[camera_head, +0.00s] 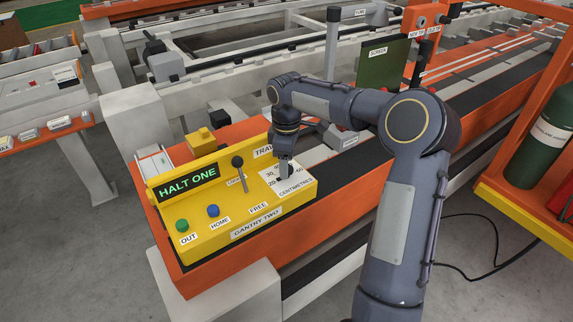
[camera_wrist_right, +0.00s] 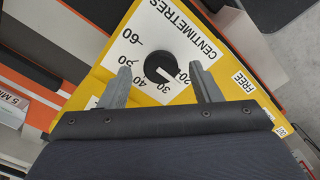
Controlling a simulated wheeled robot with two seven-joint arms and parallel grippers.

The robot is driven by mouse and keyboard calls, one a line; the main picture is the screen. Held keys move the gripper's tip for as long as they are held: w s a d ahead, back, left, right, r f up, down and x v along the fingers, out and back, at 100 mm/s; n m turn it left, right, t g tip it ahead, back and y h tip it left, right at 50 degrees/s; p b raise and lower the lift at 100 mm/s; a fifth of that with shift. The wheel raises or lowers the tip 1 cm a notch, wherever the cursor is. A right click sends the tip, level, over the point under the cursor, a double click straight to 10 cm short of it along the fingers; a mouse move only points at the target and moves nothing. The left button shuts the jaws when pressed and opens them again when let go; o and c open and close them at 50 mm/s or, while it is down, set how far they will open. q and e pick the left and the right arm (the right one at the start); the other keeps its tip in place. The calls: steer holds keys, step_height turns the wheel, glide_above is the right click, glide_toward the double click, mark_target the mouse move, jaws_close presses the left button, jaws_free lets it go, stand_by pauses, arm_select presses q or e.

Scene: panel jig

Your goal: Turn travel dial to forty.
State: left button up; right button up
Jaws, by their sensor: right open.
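The travel dial (camera_wrist_right: 160,67) is a round black knob with a white pointer line, set on a white scale plate (camera_wrist_right: 150,38) marked in centimetres. In the right wrist view its pointer appears to lie between the 20 and 30 marks. My right gripper (camera_wrist_right: 160,72) is open, with one finger on each side of the knob and a visible gap to each. In the head view my right gripper (camera_head: 285,172) points down over the scale at the right end of the yellow panel (camera_head: 225,235) and mostly hides the dial. My left gripper is not in view.
The panel carries a lit display reading HALT ONE (camera_head: 188,183), a green button (camera_head: 182,225), a blue button (camera_head: 213,211) and a black-knobbed lever (camera_head: 239,168) left of my gripper. A green screen (camera_head: 385,67) and rails stand behind. A green cylinder (camera_head: 545,140) is at right.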

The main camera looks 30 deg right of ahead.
steer(key=shift+f, duration=0.65)
steer(key=c, duration=1)
